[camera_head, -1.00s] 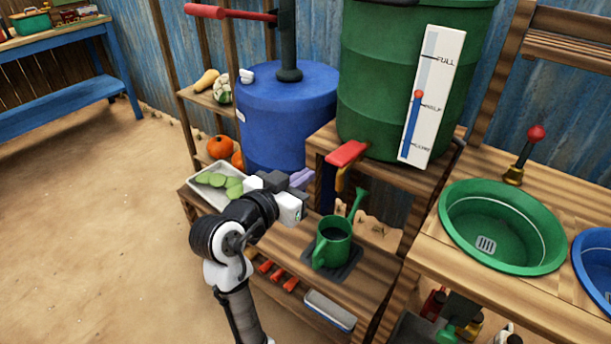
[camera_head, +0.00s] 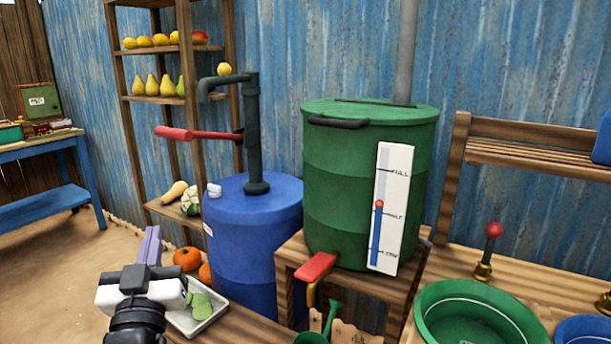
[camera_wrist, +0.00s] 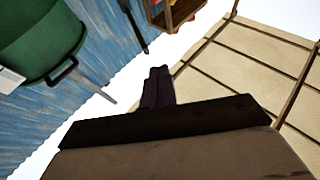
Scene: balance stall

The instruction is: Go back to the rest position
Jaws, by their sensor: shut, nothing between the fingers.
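My gripper (camera_head: 149,247) is at the lower left of the head view, pointing up, with its pale purple fingers together and nothing between them. It is in front of the shelf and to the left of the blue barrel (camera_head: 245,235), apart from both as far as I can tell. In the wrist view my gripper's fingers (camera_wrist: 158,85) show dark and together against a bright background. The wrist camera looks upward, past the green tank (camera_wrist: 40,35) at its upper left.
The green tank with its level gauge (camera_head: 391,207) stands on a wooden stand, its red tap handle (camera_head: 315,266) jutting forward. A red pump handle (camera_head: 174,133) sticks out left above my gripper. A tray (camera_head: 198,318) is close to my gripper's right. Open floor (camera_head: 50,270) lies left.

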